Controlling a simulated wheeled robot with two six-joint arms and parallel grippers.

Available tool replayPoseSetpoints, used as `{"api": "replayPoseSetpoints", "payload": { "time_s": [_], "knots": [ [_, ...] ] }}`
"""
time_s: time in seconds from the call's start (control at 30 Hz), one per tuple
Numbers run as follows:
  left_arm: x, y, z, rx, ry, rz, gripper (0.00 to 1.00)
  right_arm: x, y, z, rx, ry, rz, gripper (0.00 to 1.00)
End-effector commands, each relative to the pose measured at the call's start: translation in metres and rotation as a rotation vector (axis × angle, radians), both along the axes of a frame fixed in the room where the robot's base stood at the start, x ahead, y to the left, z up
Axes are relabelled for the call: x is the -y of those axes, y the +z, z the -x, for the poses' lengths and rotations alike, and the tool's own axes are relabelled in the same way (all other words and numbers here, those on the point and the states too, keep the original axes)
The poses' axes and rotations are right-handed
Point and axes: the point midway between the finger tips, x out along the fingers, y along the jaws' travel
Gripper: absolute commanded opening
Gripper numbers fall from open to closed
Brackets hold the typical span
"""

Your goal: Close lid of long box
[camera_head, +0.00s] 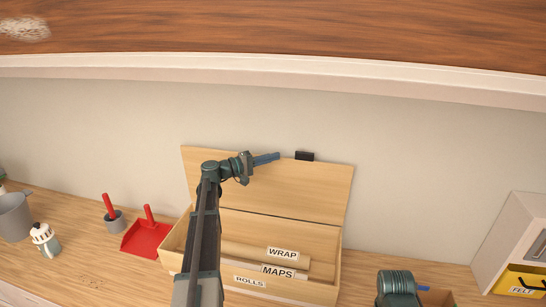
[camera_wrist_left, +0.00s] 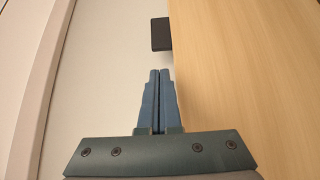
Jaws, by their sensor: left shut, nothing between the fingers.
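The long wooden box (camera_head: 325,292) stands on the counter with its lid (camera_head: 315,190) swung up, leaning back toward the wall. My left gripper (camera_head: 277,157) is shut and empty near the lid's top edge, left of the tab. In the left wrist view its fingers (camera_wrist_left: 158,75) point toward the tab with a gap between, beside the lid's face (camera_wrist_left: 240,80). My left arm hides part of the box and lid.
A yellow FELT bin (camera_head: 520,281) is right.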

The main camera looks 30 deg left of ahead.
Motion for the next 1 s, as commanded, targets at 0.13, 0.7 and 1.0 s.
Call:
{"api": "replayPoseSetpoints", "payload": {
  "time_s": [0.13, 0.7, 1.0],
  "knots": [
    [0.017, 0.001, -0.023, -0.001, -0.003, -0.001, 0.00, 0.000, 0.001, 0.000, 0.000, 0.000, 0.000, 0.50],
    [0.045, 0.001, -0.057, -0.001, -0.001, -0.001, 0.00, 0.000, 0.001, 0.000, 0.000, 0.000, 0.000, 0.50],
    [0.045, 0.000, -0.055, 0.005, -0.001, -0.003, 0.00, 0.000, 0.000, 0.000, 0.000, 0.000, 0.000, 0.50]
  ]
}}
